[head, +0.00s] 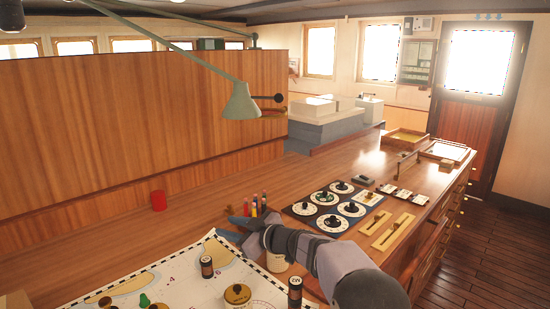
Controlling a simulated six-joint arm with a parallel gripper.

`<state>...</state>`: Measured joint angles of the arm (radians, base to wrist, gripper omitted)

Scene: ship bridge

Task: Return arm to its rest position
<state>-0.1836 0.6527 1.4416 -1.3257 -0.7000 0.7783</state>
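My arm reaches in from the lower right of the head view over the wooden counter (70,255). My gripper (236,219) is at its far left end, low beside a group of upright coloured pens or markers (258,204). Blue-grey parts show around the gripper, and I cannot tell them apart from its fingers. It is too small and too partly hidden to tell whether it is open or shut, or holds anything. A pale cup-like object (276,263) is partly hidden under my wrist.
A chart (190,277) at the front holds a dark labelled cylinder (207,267), a brass-topped pot (237,294) and a green piece (144,299). Another cylinder (295,292) stands near my arm. A lamp (241,103) hangs above.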

